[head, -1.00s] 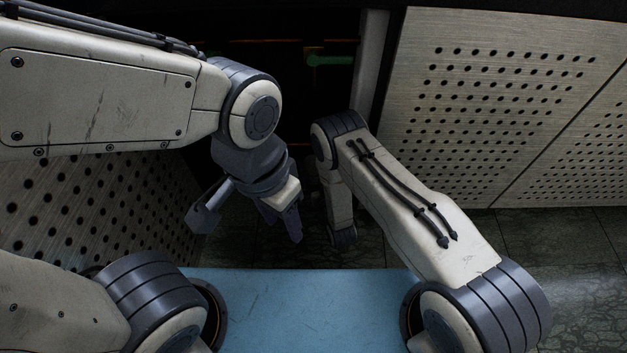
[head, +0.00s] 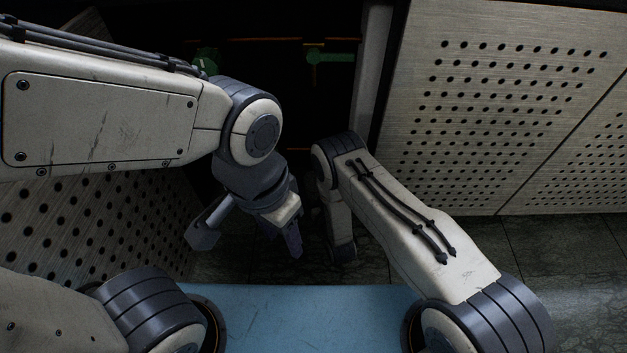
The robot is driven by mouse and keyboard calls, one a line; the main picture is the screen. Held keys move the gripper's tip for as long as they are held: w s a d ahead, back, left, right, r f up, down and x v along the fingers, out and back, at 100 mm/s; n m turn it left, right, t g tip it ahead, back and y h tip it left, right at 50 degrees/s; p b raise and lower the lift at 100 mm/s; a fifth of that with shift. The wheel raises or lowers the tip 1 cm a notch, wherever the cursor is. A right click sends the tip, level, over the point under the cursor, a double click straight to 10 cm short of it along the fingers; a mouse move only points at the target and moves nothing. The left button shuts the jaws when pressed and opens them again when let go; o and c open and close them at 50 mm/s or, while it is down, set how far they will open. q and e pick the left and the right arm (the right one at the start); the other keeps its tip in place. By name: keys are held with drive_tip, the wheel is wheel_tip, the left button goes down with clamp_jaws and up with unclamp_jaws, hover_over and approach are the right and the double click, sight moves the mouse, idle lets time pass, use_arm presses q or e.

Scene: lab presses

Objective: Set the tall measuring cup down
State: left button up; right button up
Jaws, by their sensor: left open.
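No tall measuring cup shows in the head view. My left gripper (head: 247,246) hangs below its wrist left of the middle, with its two fingers spread wide. Nothing shows between the fingers, and dark floor lies behind them. My right arm is folded near the middle, with its wrist end pointing down. The fingers of my right gripper cannot be made out.
A perforated metal panel (head: 480,150) stands on the right, and another perforated panel (head: 60,225) is on the left behind my left arm. Between them is a dark recess with small green parts (head: 330,58). Dark tiled floor (head: 545,245) shows at right.

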drive_tip(key=shift+r, duration=0.2)
drive_tip(key=shift+s+d+r+p, duration=0.1)
drive_tip(key=shift+s+p, duration=0.2)
drive_tip(key=shift+p, duration=0.15)
drive_tip(key=p+v, duration=1.1)
drive_tip(key=p, duration=0.3)
drive_tip(key=shift+s, duration=0.15)
